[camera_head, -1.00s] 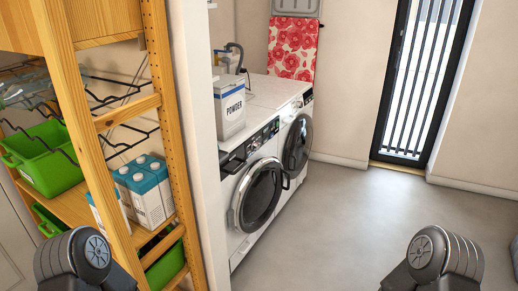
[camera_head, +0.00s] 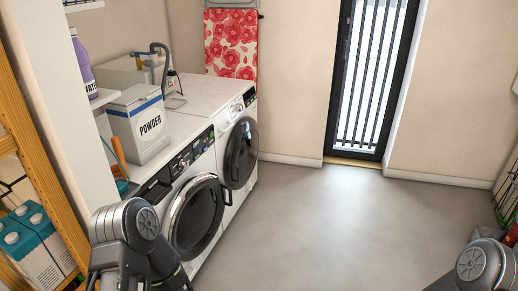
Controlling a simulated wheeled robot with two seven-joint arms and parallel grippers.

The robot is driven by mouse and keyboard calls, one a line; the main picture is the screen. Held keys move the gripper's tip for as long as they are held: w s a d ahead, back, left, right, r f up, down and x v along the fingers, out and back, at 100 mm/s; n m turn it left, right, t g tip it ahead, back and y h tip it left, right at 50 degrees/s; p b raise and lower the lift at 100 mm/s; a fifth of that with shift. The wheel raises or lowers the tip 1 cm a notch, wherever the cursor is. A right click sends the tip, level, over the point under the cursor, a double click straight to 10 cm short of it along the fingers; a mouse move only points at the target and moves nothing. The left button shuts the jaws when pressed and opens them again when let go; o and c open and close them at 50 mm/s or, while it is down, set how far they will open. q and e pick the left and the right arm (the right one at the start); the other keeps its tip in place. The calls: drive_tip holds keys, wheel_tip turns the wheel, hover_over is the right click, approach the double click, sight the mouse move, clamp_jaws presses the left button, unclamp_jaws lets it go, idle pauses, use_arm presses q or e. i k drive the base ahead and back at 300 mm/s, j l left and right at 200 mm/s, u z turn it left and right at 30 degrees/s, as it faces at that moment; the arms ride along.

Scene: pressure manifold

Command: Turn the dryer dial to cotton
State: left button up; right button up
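Two white front-loading machines stand side by side along the left wall, a near machine (camera_head: 196,216) and a far machine (camera_head: 241,152). Both have round dark doors that look closed. The near control panel (camera_head: 188,152) is dark with small lit marks. The far control panel (camera_head: 243,101) is on the front top edge. I cannot tell which machine is the dryer, and the dial and its setting are too small to read. My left arm shows at the bottom, in front of the near machine's lower left. My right arm shows at the bottom right corner. Neither gripper's fingers show.
A white powder box (camera_head: 138,124) stands on the near machine. A wooden shelf (camera_head: 32,150) with cartons and a white wall edge are close on the left. The grey floor (camera_head: 330,225) is open to the right, up to the barred glass door (camera_head: 370,80).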

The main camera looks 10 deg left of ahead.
sight(183, 165)
drive_tip(key=i+l+z, duration=0.2)
drive_tip(key=i, duration=0.55)
drive_tip(key=i+l+z, duration=0.25)
drive_tip(key=i, duration=0.5)
drive_tip(key=i+l+u, duration=0.1)
drive_tip(key=i+u, duration=0.4)
drive_tip(key=i+l+u, duration=0.2)
drive_tip(key=i+u, duration=0.25)
drive_tip(key=i+l+u, duration=0.25)
drive_tip(key=l+u, duration=0.25)
drive_tip(key=i+l+u, duration=0.3)
drive_tip(key=u, duration=0.2)
drive_tip(key=i+l+u, duration=0.15)
drive_tip(key=l+u, duration=0.35)
drive_tip(key=l, duration=0.2)
